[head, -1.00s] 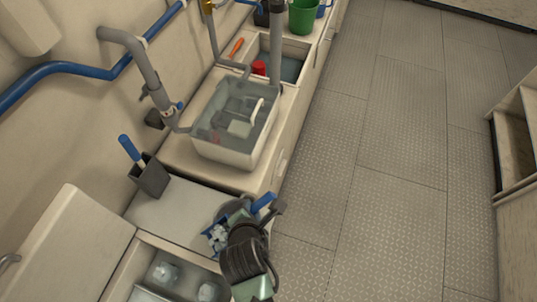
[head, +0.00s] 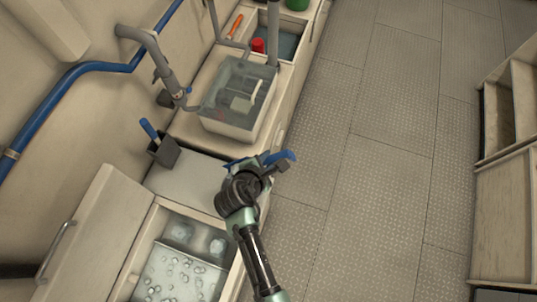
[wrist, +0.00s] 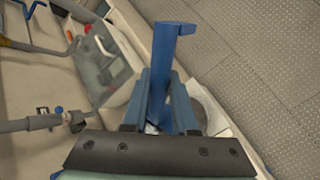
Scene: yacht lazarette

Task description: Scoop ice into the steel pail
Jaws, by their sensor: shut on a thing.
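My gripper (head: 265,166) is shut on a blue scoop (head: 284,157), held near the counter's right edge. In the wrist view my gripper (wrist: 160,128) grips the scoop (wrist: 172,70), with its blue bar pointing away from the jaws. The inside of the scoop is mostly hidden; only a small pale patch shows between the jaws. The open ice bin (head: 142,262) in the head view holds scattered ice cubes and larger lumps. I cannot make out the steel pail; a pale curved shape (wrist: 213,112) right of the scoop is unclear.
A clear water-filled tub (head: 228,128) stands on the counter ahead. A dark holder (head: 164,152) with a blue-handled tool is at the left wall, near a grey pipe (head: 150,60). Floor on the right is clear up to wooden shelves (head: 505,190).

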